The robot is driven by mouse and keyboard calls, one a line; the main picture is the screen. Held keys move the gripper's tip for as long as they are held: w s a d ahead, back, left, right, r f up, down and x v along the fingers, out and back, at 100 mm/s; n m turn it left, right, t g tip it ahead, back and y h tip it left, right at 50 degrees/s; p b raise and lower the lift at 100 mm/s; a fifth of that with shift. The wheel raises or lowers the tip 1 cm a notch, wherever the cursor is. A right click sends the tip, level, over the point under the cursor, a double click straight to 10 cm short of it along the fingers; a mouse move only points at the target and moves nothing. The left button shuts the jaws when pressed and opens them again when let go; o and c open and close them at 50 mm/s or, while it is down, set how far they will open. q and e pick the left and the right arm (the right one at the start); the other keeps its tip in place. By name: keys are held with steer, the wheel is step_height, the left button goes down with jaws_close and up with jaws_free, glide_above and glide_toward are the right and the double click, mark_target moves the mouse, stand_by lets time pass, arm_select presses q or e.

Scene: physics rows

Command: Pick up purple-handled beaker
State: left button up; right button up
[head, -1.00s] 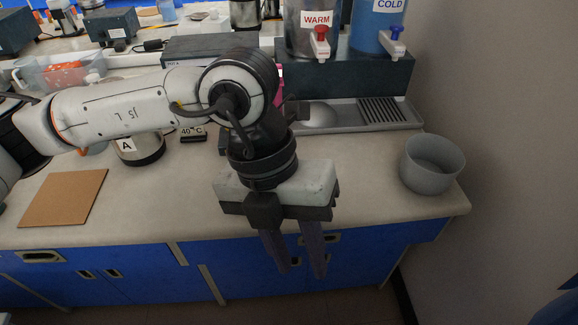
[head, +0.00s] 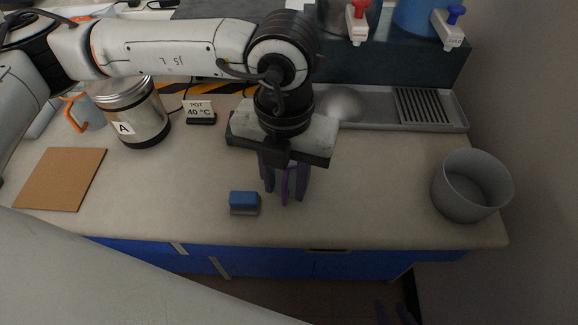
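My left gripper (head: 285,184) hangs over the front middle of the counter in the head view, fingers pointing down and apart. A narrow purple handle (head: 289,186) shows between its fingers, nearer the right finger. I see no clear grip on it. The beaker's body is not visible; the gripper covers that spot. Dark purplish fingertips of my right gripper (head: 396,313) show at the bottom edge, apart, in front of the counter and away from the handle.
A blue sponge (head: 244,202) lies just left of the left gripper. A steel pot marked A (head: 146,112), a mug with orange handle (head: 86,114) and a cork mat (head: 60,180) are to the left. A grey bowl (head: 471,186) stands at right. A drip tray (head: 385,119) lies behind.

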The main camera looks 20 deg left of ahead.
arm_select(q)
steer(key=f, duration=0.3)
steer(key=f+p, duration=0.1)
steer(key=f, duration=0.1)
steer(key=shift+w+a+f, duration=0.25)
steer(key=shift+w+f, duration=0.05)
jaws_close()
